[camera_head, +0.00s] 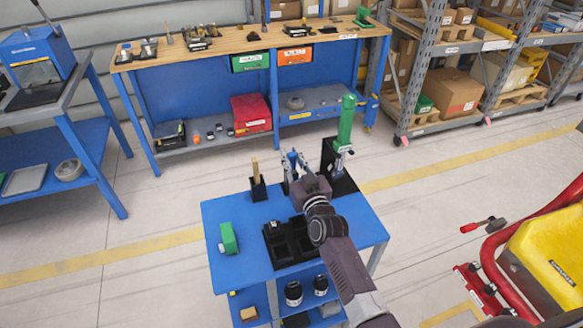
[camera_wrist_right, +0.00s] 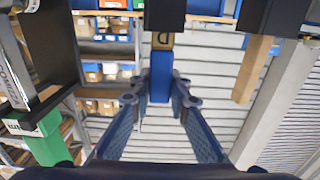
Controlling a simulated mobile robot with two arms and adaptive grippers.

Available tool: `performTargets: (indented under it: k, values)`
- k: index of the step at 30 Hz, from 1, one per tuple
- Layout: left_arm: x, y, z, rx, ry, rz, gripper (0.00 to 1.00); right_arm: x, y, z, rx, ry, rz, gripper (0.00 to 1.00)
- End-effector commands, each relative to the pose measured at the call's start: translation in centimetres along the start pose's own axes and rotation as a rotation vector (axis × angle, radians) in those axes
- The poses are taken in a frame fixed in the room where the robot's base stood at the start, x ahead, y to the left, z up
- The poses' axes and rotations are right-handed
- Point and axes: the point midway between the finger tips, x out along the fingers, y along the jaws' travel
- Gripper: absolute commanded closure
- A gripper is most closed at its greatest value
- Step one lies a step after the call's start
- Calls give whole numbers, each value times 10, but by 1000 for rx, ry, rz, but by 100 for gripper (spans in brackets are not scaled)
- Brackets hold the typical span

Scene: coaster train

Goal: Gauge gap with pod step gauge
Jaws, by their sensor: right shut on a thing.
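My right gripper (camera_head: 293,168) is above the back of the blue cart, its fingers shut around a slim blue tool (camera_head: 292,157), which looks like the step gauge. In the right wrist view my gripper (camera_wrist_right: 160,100) has a finger on each side of the blue handle (camera_wrist_right: 161,82). A brass-coloured part with a dark mark (camera_wrist_right: 163,41) adjoins the handle and reaches a black block (camera_wrist_right: 165,15), likely its holder. I cannot tell whether the tool still sits in it. My left gripper is out of view.
The blue cart (camera_head: 235,268) also bears a wooden stick in a black holder (camera_head: 258,188), a green tool on a black stand (camera_head: 346,120), a black tray (camera_head: 270,256) and a green block (camera_head: 228,237). A red and yellow coaster car (camera_head: 550,255) stands at right.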

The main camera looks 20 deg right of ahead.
Motion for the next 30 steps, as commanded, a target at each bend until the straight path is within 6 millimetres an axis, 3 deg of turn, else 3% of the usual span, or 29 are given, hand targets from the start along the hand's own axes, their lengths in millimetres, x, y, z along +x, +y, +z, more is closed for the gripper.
performTargets:
  k: [14,30]
  values:
    - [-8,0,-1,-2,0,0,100,0,0,-9,0,2,0,100]
    - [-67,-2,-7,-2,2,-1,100,0,0,-71,0,2,0,100]
